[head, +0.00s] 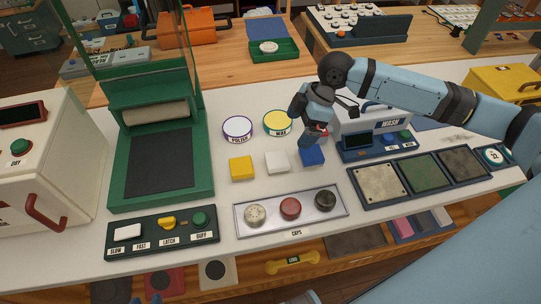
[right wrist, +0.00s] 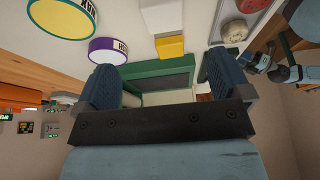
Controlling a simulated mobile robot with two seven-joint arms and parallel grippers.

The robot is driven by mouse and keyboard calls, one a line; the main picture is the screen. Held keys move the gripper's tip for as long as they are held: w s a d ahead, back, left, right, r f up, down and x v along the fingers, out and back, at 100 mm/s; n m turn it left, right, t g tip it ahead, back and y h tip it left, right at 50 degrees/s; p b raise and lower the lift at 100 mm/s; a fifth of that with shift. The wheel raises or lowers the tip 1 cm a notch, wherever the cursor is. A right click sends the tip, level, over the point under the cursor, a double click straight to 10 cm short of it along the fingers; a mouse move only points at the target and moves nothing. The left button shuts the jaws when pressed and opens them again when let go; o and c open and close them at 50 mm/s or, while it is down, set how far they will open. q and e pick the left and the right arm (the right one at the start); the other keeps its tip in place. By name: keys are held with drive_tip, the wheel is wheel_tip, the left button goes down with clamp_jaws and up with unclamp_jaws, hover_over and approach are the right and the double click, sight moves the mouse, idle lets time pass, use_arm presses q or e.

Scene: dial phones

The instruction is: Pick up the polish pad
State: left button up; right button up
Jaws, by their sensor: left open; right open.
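A purple-rimmed round item labelled POLISH (head: 238,127) lies on the white counter. My right gripper (head: 305,128) is open and empty above the counter, close to the blue pad. In the right wrist view, the POLISH item (right wrist: 108,51), white pad (right wrist: 164,17) and yellow pad (right wrist: 170,47) lie beyond the spread fingers (right wrist: 163,82). My left gripper (head: 146,299) barely shows at the bottom edge, open.
A yellow-topped round item (head: 279,123) stands beside the POLISH one. A green press (head: 159,160) is at left, a button panel (head: 162,233) in front. A caps tray (head: 290,222) lies in front of the pads. A WASH machine (head: 372,125) stands behind my right gripper.

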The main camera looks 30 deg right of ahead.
sight(278, 159)
drive_tip(key=x, duration=0.8)
drive_tip(key=shift+s, duration=0.15)
drive_tip(key=shift+a+b+x, duration=0.15)
drive_tip(key=shift+a+x, duration=0.05)
drive_tip(key=shift+x, duration=1.15)
drive_tip(key=shift+a+b+x, duration=0.15)
drive_tip(key=shift+x, duration=1.15)
drive_tip(key=shift+r, duration=0.15)
drive_tip(key=c, duration=1)
